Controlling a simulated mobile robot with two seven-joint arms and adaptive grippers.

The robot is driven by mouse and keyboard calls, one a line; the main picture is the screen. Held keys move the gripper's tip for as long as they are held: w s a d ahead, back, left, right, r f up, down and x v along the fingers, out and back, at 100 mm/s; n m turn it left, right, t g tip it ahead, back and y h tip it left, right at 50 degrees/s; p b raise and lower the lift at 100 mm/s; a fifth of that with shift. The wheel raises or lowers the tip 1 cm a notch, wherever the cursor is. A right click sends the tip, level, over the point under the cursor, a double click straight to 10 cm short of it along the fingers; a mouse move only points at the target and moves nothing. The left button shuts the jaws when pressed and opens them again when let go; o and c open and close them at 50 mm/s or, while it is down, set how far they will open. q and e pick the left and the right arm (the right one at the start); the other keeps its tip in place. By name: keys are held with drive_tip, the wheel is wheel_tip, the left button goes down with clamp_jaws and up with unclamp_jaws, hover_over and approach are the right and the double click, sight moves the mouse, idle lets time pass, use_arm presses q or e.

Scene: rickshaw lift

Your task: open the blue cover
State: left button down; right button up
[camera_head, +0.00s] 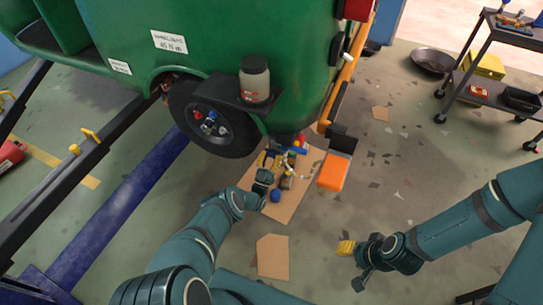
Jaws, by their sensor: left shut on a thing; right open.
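Blue parts show under the green vehicle (225,35). A blue bar-like piece (299,150) is beside a cluster of small parts, and a round blue piece (275,195) is over the cardboard sheet (290,208). I cannot tell which is the blue cover. My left gripper (266,174) is low beside the cluster, close to the round blue piece. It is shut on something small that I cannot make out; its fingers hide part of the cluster. My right gripper (350,266) is open and empty over the floor, well right of the cluster.
A black wheel (212,118) is left of the cluster; a jar (255,79) sits on a black bracket above it. A second cardboard piece (273,257) lies nearer. A tool cart (485,70) stands far right. Floor between is mostly clear.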

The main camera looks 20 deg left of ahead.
use_arm(q)
drive_tip(key=c, duration=0.6)
unclamp_jaws()
drive_tip(key=shift+w+r, duration=0.1)
drive_tip(key=shift+o, duration=0.2)
drive_tip(key=s+f, duration=0.3)
drive_tip(key=s, duration=1.3)
drive_tip(key=shift+a, duration=0.25)
drive_tip(key=shift+s, duration=0.1)
